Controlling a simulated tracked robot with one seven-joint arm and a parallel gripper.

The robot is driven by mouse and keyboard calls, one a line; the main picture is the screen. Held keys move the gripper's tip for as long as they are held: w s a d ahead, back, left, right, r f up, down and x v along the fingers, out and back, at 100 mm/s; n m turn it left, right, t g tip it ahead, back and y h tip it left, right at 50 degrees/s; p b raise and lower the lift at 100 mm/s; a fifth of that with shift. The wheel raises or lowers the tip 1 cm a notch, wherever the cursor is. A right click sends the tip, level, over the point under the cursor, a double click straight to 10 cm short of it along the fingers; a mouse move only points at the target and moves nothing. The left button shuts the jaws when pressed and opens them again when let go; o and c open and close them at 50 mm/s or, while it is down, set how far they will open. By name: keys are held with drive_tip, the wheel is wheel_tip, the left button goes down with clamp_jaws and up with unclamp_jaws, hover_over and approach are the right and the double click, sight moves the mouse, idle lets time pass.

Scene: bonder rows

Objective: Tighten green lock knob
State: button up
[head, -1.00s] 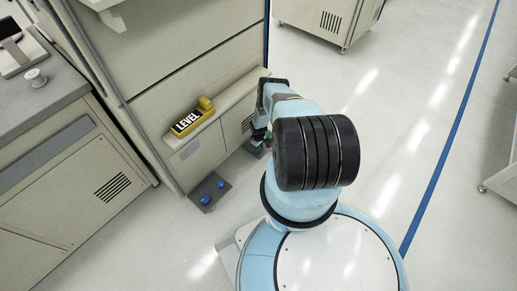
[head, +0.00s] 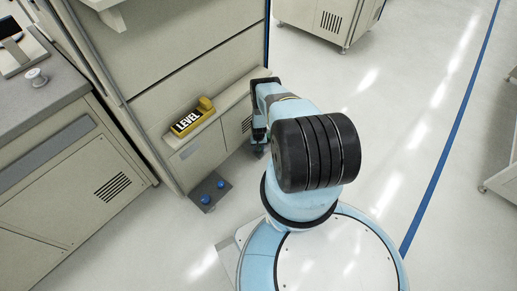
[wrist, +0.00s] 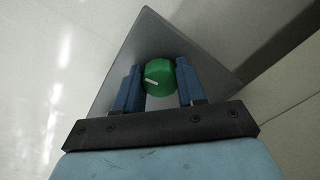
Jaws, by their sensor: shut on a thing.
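The green lock knob (wrist: 158,77) shows in the wrist view, round, with a white mark on its face. It sits over a grey metal plate (wrist: 150,35). My gripper (wrist: 158,80) has its two blue fingers on either side of the knob and is shut on it. In the head view, my arm hides the knob and the fingertips, low beside the right end of the cabinet.
A grey foot plate with two blue knobs (head: 221,185) lies on the floor at the cabinet's left corner. A grey-topped bench (head: 45,95) stands at left.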

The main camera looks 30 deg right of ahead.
drive_tip(key=shift+m, duration=0.6)
drive_tip(key=o, duration=1.1)
drive_tip(key=shift+c, duration=0.2)
drive_tip(key=shift+r, duration=0.1)
wheel_tip(320, 180, up, 12)
drive_tip(key=shift+f, duration=0.2)
idle(0.4)
